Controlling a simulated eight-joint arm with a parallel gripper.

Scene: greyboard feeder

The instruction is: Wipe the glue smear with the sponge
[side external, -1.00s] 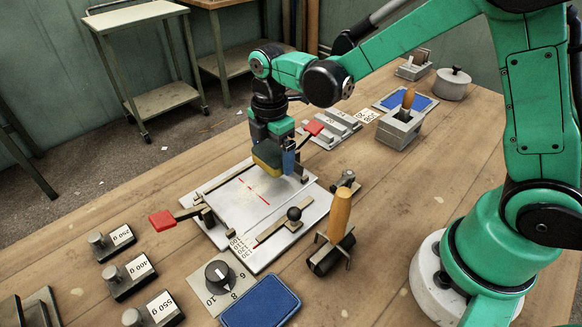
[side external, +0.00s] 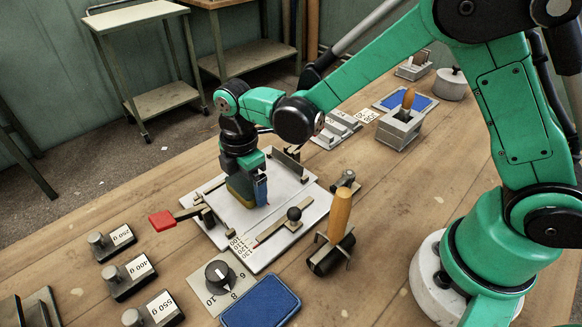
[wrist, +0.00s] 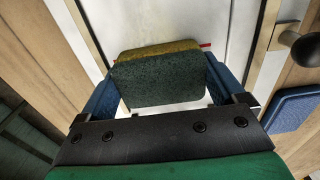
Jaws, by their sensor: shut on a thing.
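My gripper (side external: 247,191) is shut on the sponge (side external: 237,187), a block with a yellow layer and a dark green layer. It holds the sponge low over the white board (side external: 287,187); I cannot tell whether the sponge touches it. In the wrist view the sponge (wrist: 158,80) sits between the blue fingers. A short piece of a red line (wrist: 206,45) shows past the sponge's edge. I cannot make out a separate glue smear; the board under the sponge is hidden.
A red-ended lever (side external: 162,221) stands at the board's left. A ball-knobbed bar (side external: 294,214) crosses its front, beside a wooden-handled roller (side external: 338,220). A blue pad (side external: 260,302), a dial (side external: 219,275) and labelled weights (side external: 128,272) lie in front.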

